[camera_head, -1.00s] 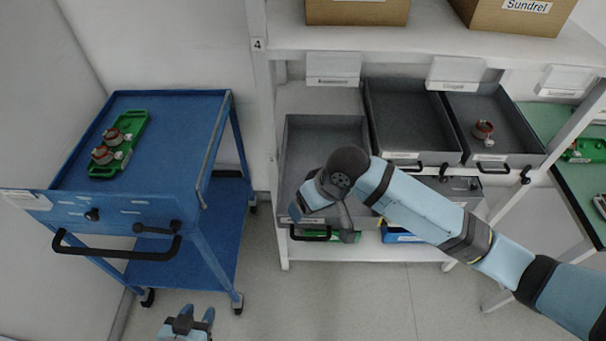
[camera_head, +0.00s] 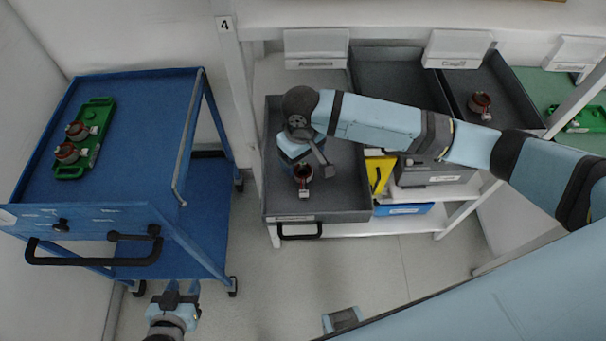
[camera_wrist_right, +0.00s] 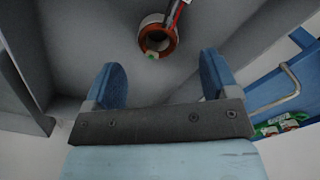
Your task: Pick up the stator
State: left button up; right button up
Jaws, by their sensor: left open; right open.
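A stator (camera_head: 303,173), a reddish-copper ring with a small white connector, lies in the left grey tray (camera_head: 345,205). It also shows in the right wrist view (camera_wrist_right: 157,38), at the top centre, beyond the fingers. My right gripper (camera_wrist_right: 158,80) is open and empty, its two blue fingers apart, with the stator ahead of them and not between them. In the head view my right wrist hangs over the tray and mostly hides that gripper. My left gripper (camera_head: 180,288) is open and empty low at the left, in front of the blue cart.
Two more stators (camera_head: 77,131) (camera_head: 66,153) sit on a green holder (camera_head: 92,145) on the blue cart (camera_head: 140,150). Another stator (camera_head: 480,102) lies in the right grey bin (camera_head: 505,85). A yellow item (camera_head: 380,172) and a blue bin (camera_head: 404,210) are beside the left tray.

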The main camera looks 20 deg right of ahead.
aim_at(302, 169)
jog(key=shift+w+d+f+p, duration=0.1)
jog(key=shift+f+p, duration=0.25)
jog(key=shift+f, duration=2.45)
jog(key=shift+c, duration=0.4)
jog(key=c, duration=1)
